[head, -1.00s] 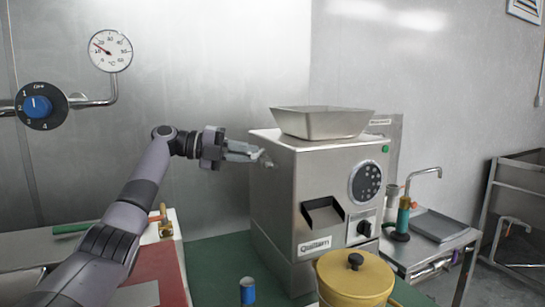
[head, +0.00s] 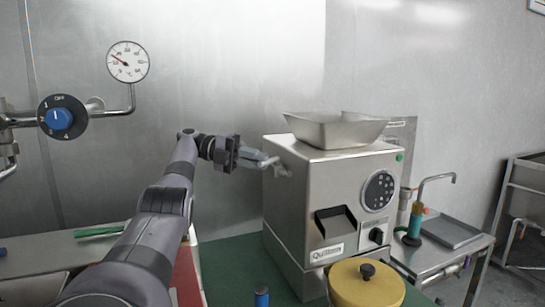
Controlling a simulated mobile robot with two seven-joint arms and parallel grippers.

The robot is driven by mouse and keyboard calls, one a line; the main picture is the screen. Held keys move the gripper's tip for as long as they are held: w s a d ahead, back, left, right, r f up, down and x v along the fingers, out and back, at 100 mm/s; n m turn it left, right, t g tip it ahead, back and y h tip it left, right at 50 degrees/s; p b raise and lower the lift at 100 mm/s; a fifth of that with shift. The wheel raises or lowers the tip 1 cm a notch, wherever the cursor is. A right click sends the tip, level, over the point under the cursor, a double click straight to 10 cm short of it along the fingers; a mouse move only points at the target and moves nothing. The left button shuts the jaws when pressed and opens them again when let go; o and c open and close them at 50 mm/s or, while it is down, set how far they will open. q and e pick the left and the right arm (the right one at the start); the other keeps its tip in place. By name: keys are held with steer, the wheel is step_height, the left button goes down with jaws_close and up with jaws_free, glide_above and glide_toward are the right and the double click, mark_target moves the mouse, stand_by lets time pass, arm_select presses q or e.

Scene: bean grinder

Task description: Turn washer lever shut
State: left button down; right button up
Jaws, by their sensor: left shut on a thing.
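The steel grinder (head: 292,215) stands right of the middle, with a steel hopper (head: 335,130) on top. A small grey metal piece (head: 284,172), like a knob or short lever, sticks out of its left side. My left gripper (head: 271,163) reaches in from the left to this piece and is shut on it. The fingertips are small and partly blend with the metal, so their exact grip is hard to see. No part in view is clearly marked as the washer lever. My right gripper is not in view.
A yellow lidded pot (head: 367,288) stands before the grinder, with a blue can (head: 262,297) to its left. A sink with a tap (head: 436,180) and a teal bottle (head: 415,222) are at right. A blue dial (head: 62,118) and gauge (head: 128,61) are on the back wall.

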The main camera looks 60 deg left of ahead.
arm_select(q)
steer(key=shift+d+f+g, duration=0.2)
steer(key=shift+f+g, duration=0.1)
steer(key=shift+f, duration=0.05)
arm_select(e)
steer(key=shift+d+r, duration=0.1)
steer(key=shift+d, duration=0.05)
arm_select(q)
steer(key=c, duration=1.1)
jaws_free()
steer(key=shift+d+r, duration=0.1)
steer(key=shift+r, duration=0.05)
steer(key=shift+s, duration=0.1)
steer(key=shift+r, duration=0.15)
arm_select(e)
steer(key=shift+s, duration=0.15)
